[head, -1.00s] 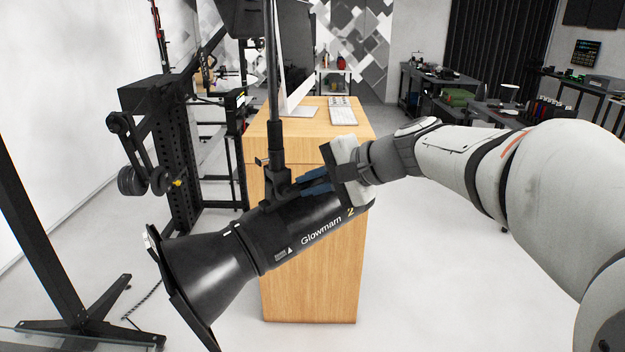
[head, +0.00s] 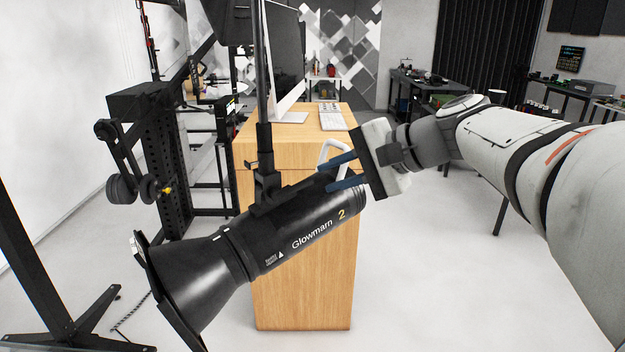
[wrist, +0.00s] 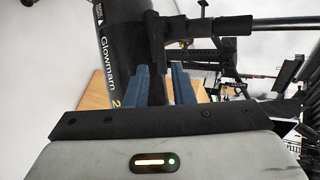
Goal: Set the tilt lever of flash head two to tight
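Flash head two (head: 300,228) is a black cylinder marked "Glowmarn 2", with a wide reflector at its lower left. It hangs tilted from a black bracket (head: 267,188) on a vertical pole. It also shows in the wrist view (wrist: 120,45).
A wooden desk (head: 305,250) with a monitor (head: 290,60) and keyboard (head: 332,116) stands behind the head. A black rack (head: 165,150) and a stand leg (head: 35,240) are at left.

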